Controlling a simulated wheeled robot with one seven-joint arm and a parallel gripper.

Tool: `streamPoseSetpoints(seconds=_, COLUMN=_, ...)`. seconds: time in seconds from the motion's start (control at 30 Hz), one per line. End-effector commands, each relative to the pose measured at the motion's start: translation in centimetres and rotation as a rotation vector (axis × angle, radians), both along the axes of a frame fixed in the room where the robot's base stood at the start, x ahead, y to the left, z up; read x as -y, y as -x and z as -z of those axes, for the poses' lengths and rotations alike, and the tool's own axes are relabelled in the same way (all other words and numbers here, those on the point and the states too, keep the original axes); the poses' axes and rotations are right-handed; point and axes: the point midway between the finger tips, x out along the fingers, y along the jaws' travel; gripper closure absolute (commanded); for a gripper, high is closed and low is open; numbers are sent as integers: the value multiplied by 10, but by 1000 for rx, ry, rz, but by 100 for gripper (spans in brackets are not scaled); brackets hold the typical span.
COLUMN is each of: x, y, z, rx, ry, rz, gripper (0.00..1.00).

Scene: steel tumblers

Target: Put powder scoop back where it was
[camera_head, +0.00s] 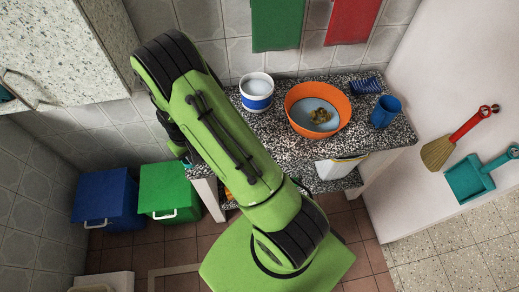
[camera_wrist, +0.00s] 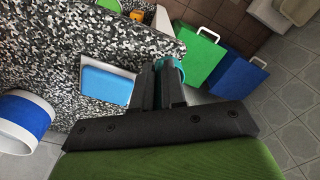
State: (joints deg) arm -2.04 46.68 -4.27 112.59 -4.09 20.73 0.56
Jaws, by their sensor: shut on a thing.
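In the wrist view my gripper (camera_wrist: 160,72) is shut on a teal piece, which I take to be the powder scoop (camera_wrist: 180,69). Only a small curved part of it shows beside the fingers; the rest is hidden behind them. The fingers are close to the edge of the speckled counter (camera_wrist: 70,40). A white-rimmed rectangular container with a blue inside (camera_wrist: 107,85) shows left of the fingers.
A white and blue tub (camera_head: 257,92), an orange basin (camera_head: 290,97), a blue cup (camera_head: 385,111) and a blue brush (camera_head: 367,85) stand on the counter. Blue (camera_head: 105,200) and green (camera_head: 168,188) bins stand on the floor at left.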

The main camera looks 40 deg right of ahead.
Motion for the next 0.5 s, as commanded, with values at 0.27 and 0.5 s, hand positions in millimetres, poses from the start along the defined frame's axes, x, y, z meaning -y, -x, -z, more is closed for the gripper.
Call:
streamPoseSetpoints(seconds=0.27, x=48, y=2, z=-9, rx=7, ry=-7, rz=162, gripper=100)
streamPoseSetpoints(seconds=0.5, x=125, y=25, z=-32, rx=13, ry=-9, rz=429, gripper=100)
